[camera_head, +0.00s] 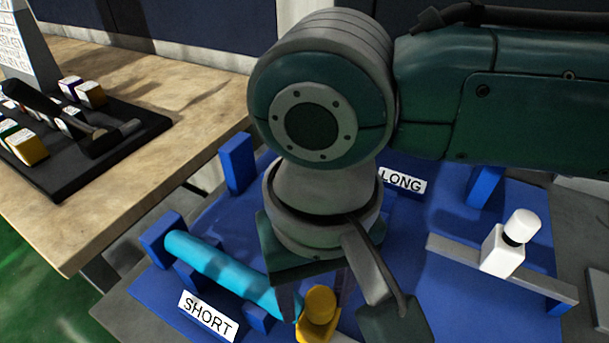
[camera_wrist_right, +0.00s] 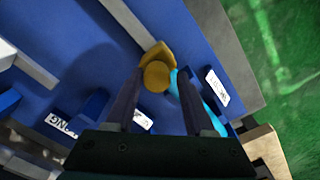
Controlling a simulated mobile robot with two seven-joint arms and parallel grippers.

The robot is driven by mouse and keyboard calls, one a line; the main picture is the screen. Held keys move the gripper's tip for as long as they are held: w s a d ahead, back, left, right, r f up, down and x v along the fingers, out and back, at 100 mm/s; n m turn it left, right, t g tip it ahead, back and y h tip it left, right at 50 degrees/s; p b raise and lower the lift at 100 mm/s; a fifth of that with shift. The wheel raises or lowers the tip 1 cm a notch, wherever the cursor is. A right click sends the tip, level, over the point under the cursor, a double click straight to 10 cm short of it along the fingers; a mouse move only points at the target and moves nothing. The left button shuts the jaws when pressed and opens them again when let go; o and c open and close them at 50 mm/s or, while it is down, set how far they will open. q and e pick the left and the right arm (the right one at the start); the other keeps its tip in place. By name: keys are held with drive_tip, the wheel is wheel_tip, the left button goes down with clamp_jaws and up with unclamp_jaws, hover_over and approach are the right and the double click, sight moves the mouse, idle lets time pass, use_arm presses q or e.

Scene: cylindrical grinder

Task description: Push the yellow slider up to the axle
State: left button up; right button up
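The yellow slider (camera_head: 318,309), with a round knob, stands on the blue fixture at the lower middle of the head view. It also shows between the fingertips in the right wrist view (camera_wrist_right: 156,76). The cyan axle (camera_head: 222,271) lies in blue supports by the SHORT label, and its right end is close to the slider. The axle (camera_wrist_right: 210,97) is partly behind a finger in the wrist view. I cannot tell whether slider and axle touch. My right gripper (camera_wrist_right: 162,72) points down, its fingers apart on either side of the knob. My left gripper is out of view.
The blue fixture has a LONG label (camera_head: 402,181) and a SHORT label (camera_head: 207,315). A white knobbed slider (camera_head: 507,245) sits on a grey rail at right. A wooden table (camera_head: 165,78) with a black tray (camera_head: 92,160) stands at left. My right arm covers the fixture's middle.

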drive_tip(key=shift+o, duration=0.7)
wheel_tip(320, 180, up, 10)
drive_tip(key=shift+p, duration=0.85)
drive_tip(key=shift+s, duration=0.1)
